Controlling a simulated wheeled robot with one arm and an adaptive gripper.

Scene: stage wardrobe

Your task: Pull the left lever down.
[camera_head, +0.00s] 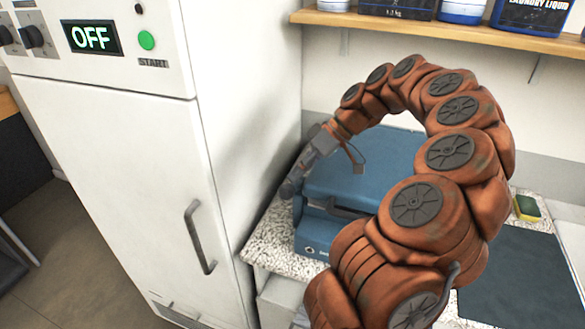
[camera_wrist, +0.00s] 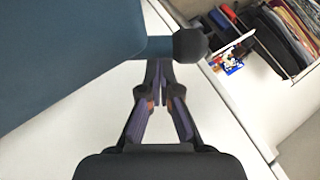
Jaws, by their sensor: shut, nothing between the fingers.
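A blue machine (camera_head: 365,165) stands on the speckled counter; its near side fills the upper left of the wrist view (camera_wrist: 60,50). A lever with a short blue arm (camera_wrist: 158,47) and a dark round knob (camera_wrist: 191,45) sticks out from that side in the wrist view. My gripper (camera_wrist: 158,78) is shut and empty, its fingertips right by the lever arm; I cannot tell whether they touch it. In the head view my gripper (camera_head: 300,175) is at the machine's left side, where the lever is hard to make out.
A tall white cabinet (camera_head: 120,180) with an OFF display stands close left of the machine. A shelf (camera_head: 440,32) with detergent containers runs above. A dark mat (camera_head: 525,280) and a sponge (camera_head: 527,208) lie to the right. My arm hides part of the machine.

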